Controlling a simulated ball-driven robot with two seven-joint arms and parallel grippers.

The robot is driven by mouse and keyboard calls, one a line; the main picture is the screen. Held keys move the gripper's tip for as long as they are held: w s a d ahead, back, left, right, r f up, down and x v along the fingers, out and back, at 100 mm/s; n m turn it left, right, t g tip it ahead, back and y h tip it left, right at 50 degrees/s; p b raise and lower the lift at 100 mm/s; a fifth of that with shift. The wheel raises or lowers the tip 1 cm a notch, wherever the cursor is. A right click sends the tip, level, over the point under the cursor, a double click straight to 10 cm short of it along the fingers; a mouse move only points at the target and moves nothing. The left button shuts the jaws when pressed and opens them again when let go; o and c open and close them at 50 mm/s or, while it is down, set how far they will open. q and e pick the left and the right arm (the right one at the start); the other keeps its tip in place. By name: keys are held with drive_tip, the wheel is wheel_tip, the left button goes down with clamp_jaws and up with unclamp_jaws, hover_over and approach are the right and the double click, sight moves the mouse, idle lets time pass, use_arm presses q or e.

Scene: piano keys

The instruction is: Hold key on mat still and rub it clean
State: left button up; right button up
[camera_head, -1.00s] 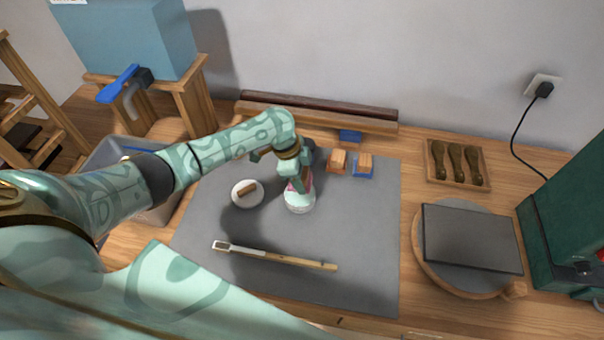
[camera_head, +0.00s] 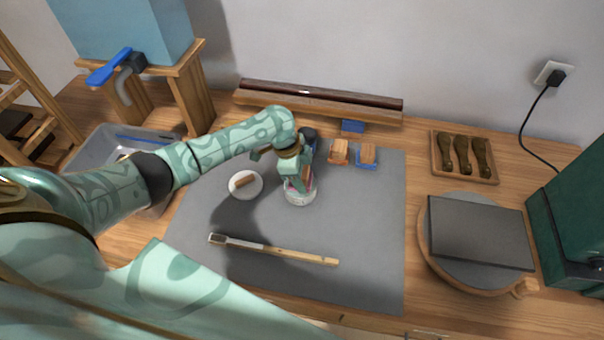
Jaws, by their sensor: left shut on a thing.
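The piano key (camera_head: 275,249) lies on the grey mat (camera_head: 350,220), a long wooden stick with a white top and a dark patch at its left end. Nothing touches it. My left gripper (camera_head: 297,184) is behind the key, pointing down over a small round whitish dish (camera_head: 302,198) on the mat. It is shut on a small pinkish thing, mostly hidden by the fingers and at or inside the dish's rim. I cannot tell whether the thing touches the dish's bottom. My right gripper is not in view.
A white saucer (camera_head: 246,194) with a brown stick stands left of the dish. A grey bin (camera_head: 108,138) is at left, a round board with a dark slab (camera_head: 480,233) at right. The mat's right side is clear.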

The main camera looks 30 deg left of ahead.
sight(307, 171)
use_arm(q)
drive_tip(key=shift+f+b, duration=0.3)
drive_tip(key=shift+f, duration=0.2)
idle(0.4)
idle(1.4)
wheel_tip(307, 171, up, 7)
drive_tip(key=p, duration=0.7)
drive_tip(key=shift+r+p, duration=0.1)
drive_tip(key=shift+p, duration=0.3)
